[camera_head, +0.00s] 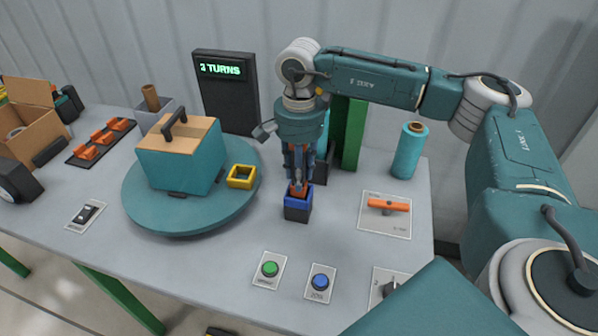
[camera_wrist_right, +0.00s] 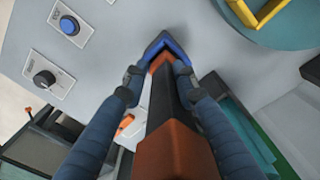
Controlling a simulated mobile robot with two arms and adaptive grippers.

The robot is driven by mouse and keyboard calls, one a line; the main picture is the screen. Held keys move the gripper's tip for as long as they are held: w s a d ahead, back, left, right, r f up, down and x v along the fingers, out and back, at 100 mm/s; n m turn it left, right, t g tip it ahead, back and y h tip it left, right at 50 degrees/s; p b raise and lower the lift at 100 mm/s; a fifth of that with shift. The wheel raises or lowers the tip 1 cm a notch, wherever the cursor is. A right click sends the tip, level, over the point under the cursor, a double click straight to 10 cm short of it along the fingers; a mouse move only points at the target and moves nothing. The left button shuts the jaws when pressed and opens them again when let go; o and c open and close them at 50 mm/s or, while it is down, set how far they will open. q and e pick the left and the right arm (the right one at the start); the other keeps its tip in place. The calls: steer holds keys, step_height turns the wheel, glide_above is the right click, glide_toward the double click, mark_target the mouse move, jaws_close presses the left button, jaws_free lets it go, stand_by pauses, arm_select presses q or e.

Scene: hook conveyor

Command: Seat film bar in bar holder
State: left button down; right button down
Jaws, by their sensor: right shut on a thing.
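My right gripper (camera_head: 299,176) points down and is shut on the film bar (camera_wrist_right: 164,98), a long piece with a dark middle and orange ends. The bar's lower orange end (camera_head: 300,188) is at the mouth of a dark square bar holder with a blue rim (camera_head: 298,208) on the table. In the right wrist view, this end meets the blue rim (camera_wrist_right: 167,42). How deep it sits inside is hidden by the rim and the fingers. My left gripper cannot be made out.
A round teal turntable (camera_head: 150,218) carries a teal box (camera_head: 180,160) and a yellow square frame (camera_head: 241,177). A green post (camera_head: 353,134) and teal roll (camera_head: 409,151) stand behind. Green (camera_head: 270,269) and blue (camera_head: 320,281) buttons and an orange handle (camera_head: 389,205) lie nearby.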

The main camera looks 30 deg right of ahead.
steer(key=shift+f+b, duration=1)
steer(key=shift+f, duration=0.25)
steer(key=c, duration=1.3)
jaws_free()
